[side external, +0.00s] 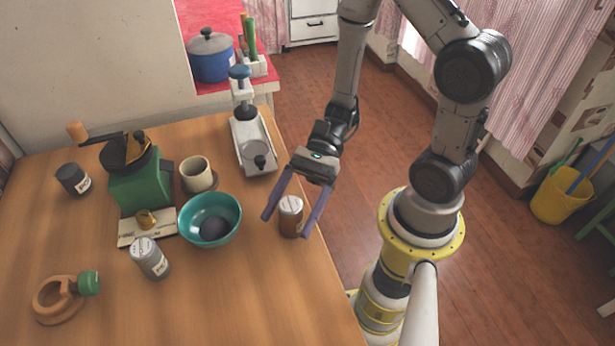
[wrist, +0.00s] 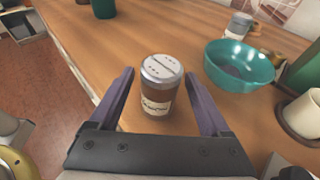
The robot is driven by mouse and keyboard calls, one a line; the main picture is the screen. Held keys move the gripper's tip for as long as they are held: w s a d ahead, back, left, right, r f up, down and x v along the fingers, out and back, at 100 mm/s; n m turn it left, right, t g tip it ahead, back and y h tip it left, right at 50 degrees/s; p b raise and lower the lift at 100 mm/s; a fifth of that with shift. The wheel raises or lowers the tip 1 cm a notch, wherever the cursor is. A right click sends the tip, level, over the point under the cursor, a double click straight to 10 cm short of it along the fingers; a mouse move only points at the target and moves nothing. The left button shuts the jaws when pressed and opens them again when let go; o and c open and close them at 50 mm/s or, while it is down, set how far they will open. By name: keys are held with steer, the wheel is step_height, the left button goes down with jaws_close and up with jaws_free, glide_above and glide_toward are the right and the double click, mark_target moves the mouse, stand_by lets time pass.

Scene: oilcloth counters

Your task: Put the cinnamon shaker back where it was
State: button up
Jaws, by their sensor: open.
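A brown shaker with a silver lid and a pale label (side external: 290,217) stands upright near the right edge of the wooden counter. It also shows in the wrist view (wrist: 159,86), where the label's lettering is too small to read surely. My gripper (side external: 292,216) is open, with one purple finger on each side of this shaker. In the wrist view the fingers (wrist: 165,90) stand apart from it with gaps on both sides. A grey shaker (side external: 150,258) and a dark shaker (side external: 73,179) stand farther left on the counter.
A teal bowl (side external: 210,220) holding something dark stands left of the brown shaker. A cream cup (side external: 197,174), a green grinder (side external: 140,184) and a white press (side external: 252,140) stand behind. A wooden ring-shaped item (side external: 58,300) lies front left. The front middle of the counter is clear.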

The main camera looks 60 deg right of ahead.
steer(key=s+d+r+n+t+h, duration=0.2)
steer(key=d+r+n+h, duration=0.5)
steer(key=n, duration=0.2)
steer(key=s+d+r+n+t+h, duration=0.2)
steer(key=d+r+n+t+h, duration=0.1)
steer(key=d+r+n+h, duration=0.4)
steer(key=shift+s+d+n+t, duration=0.3)
steer(key=shift+d+n, duration=0.2)
steer(key=shift+n, duration=0.5)
steer(key=shift+r, duration=0.1)
